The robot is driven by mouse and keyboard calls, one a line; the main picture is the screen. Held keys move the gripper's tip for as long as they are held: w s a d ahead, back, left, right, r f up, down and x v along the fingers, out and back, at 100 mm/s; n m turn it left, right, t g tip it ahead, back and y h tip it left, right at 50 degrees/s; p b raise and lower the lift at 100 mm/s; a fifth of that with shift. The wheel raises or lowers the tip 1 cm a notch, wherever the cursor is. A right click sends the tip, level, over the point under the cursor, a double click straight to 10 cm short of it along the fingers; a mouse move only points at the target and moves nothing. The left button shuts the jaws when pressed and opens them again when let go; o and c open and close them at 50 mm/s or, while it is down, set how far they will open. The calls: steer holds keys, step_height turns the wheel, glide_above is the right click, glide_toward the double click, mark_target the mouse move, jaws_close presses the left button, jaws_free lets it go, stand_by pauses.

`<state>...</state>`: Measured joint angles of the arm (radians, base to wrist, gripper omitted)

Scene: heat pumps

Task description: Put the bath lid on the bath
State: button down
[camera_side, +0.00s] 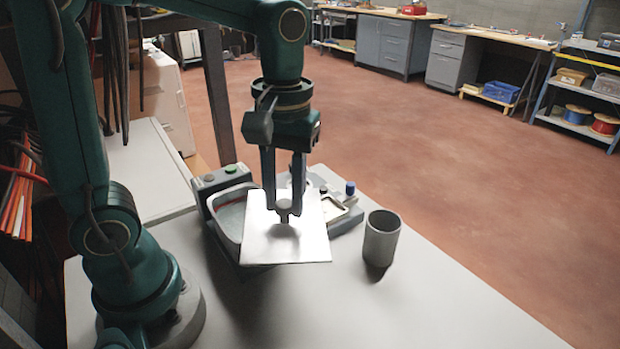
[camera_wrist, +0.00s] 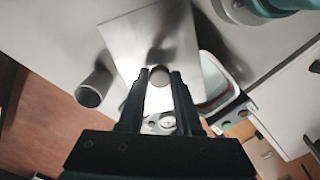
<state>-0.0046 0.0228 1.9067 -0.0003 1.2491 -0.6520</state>
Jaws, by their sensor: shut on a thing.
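The bath lid (camera_side: 290,248) is a flat, pale metal plate with a small round knob on top. My gripper (camera_side: 284,212) is shut on the knob and holds the lid. In the wrist view the lid (camera_wrist: 130,45) spreads beyond my gripper (camera_wrist: 160,78), with the knob between the fingertips. The bath (camera_side: 231,212) is a grey-rimmed open basin with liquid inside. In the side view the lid hides the right part of the basin. The bath (camera_wrist: 213,75) also shows to the right of the lid in the wrist view. I cannot tell whether lid and bath touch.
A grey cylindrical cup (camera_side: 381,238) stands on the table right of the lid. A device with a blue knob (camera_side: 350,188) and a small tray sits behind the lid. The table front (camera_side: 400,310) is clear.

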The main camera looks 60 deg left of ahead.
steer(key=s+a+r+n, duration=0.2)
steer(key=a+n, duration=0.4)
steer(key=a, duration=0.5)
steer(key=shift+w+f, duration=0.15)
steer(key=shift+f, duration=2.2)
steer(key=shift+f, duration=0.75)
steer(key=c, duration=0.5)
jaws_free()
step_height(320, 180, up, 5)
steer(key=shift+r, duration=0.1)
